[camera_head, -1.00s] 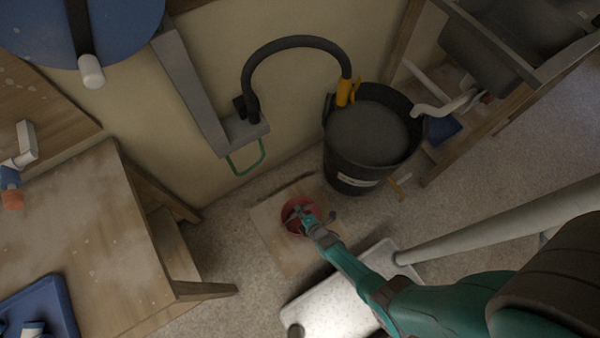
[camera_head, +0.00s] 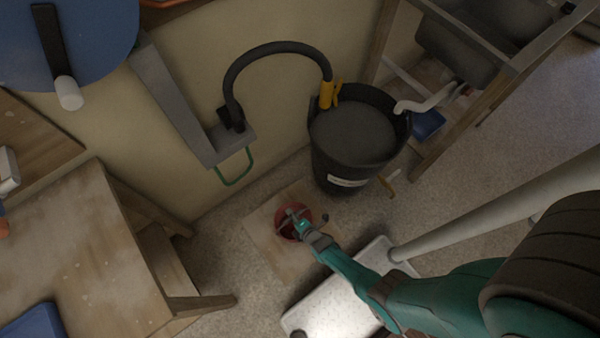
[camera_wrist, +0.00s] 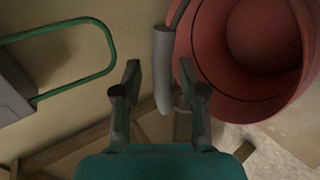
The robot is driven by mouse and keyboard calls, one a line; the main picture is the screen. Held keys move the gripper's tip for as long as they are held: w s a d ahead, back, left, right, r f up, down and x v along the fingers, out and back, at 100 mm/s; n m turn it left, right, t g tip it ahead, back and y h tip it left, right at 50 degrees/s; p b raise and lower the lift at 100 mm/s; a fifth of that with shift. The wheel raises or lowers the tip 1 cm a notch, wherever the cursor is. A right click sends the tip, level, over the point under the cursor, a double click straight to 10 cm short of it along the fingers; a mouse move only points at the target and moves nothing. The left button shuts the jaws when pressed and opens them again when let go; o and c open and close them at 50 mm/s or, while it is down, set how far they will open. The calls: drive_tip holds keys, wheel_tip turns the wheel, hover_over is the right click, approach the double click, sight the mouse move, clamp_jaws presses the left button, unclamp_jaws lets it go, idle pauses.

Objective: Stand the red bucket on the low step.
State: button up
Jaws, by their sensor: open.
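The red bucket (camera_head: 285,232) stands on a flat board on the floor. In the wrist view the bucket (camera_wrist: 215,70) fills the upper right, its round mouth facing the camera. Its grey handle grip (camera_wrist: 163,50) lies between the fingers of my gripper (camera_wrist: 160,78). The fingers are open, with gaps visible on both sides of the grip. In the head view my gripper (camera_head: 299,224) is over the bucket and hides part of it. A low wooden step (camera_head: 165,265) is at the left, beside a higher wooden top (camera_head: 85,250).
A black tub (camera_head: 330,165) of grey material stands behind the bucket, with a black hose arching to a wall bracket (camera_head: 175,100). A green loop (camera_head: 235,170) hangs there. The board (camera_head: 265,240) has bare room around the bucket. A wooden frame stands at the upper right.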

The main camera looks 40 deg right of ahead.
drive_tip(key=v, duration=1.2)
drive_tip(key=shift+s, duration=0.1)
drive_tip(key=s+r+m+t, duration=0.1)
drive_tip(key=s+r+m, duration=0.45)
drive_tip(key=r, duration=0.55)
drive_tip(key=s+r+m+t, duration=0.1)
drive_tip(key=s+r+m, duration=0.45)
drive_tip(key=r, duration=0.65)
drive_tip(key=s+r+m, duration=0.2)
drive_tip(key=r+m, duration=0.1)
drive_tip(key=r, duration=0.9)
drive_tip(key=s+r+m+t, duration=0.1)
drive_tip(key=r+m, duration=0.3)
drive_tip(key=r, duration=0.8)
drive_tip(key=shift+s+t, duration=0.3)
drive_tip(key=shift+s, duration=0.4)
drive_tip(key=shift+r, duration=0.1)
